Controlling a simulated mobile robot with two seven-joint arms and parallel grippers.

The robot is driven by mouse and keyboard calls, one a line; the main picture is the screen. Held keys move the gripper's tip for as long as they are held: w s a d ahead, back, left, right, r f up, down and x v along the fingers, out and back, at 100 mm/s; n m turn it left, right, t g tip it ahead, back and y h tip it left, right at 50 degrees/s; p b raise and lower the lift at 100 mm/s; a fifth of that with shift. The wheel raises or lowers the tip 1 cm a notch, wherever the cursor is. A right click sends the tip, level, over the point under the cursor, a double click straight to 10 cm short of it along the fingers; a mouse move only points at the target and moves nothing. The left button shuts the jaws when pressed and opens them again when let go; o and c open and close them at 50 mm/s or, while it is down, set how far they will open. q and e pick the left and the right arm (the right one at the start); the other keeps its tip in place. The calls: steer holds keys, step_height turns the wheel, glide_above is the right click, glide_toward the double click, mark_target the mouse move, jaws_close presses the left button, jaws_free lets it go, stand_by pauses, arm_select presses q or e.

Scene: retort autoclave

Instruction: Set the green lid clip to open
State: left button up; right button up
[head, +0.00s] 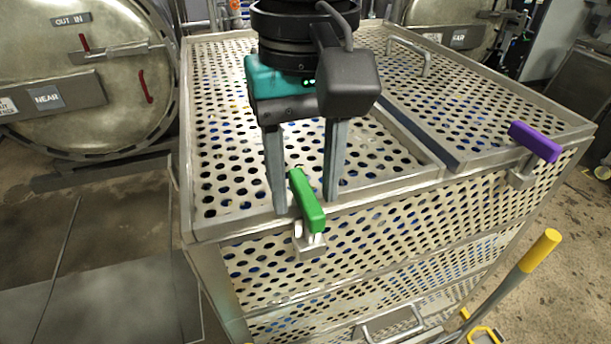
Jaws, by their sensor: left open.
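The green lid clip (308,202) sits on a metal bracket at the front top edge of the perforated metal crate (213,235). Its handle slants from upper left to lower right over the edge. My left gripper (305,205) points down from above with its two fingers apart. One finger is left of the green clip and the other is right of and behind it. Whether either finger touches the clip I cannot tell. My right gripper is not in view.
A purple clip (535,142) is on the crate's right front edge. A lid handle (409,54) rises at the back. A yellow-tipped bar (540,250) stands front right. A round vessel door (85,75) is at left. Floor left of the crate is clear.

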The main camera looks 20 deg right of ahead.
arm_select(q)
steer(key=shift+c, duration=0.2)
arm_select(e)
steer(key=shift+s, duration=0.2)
arm_select(q)
jaws_close()
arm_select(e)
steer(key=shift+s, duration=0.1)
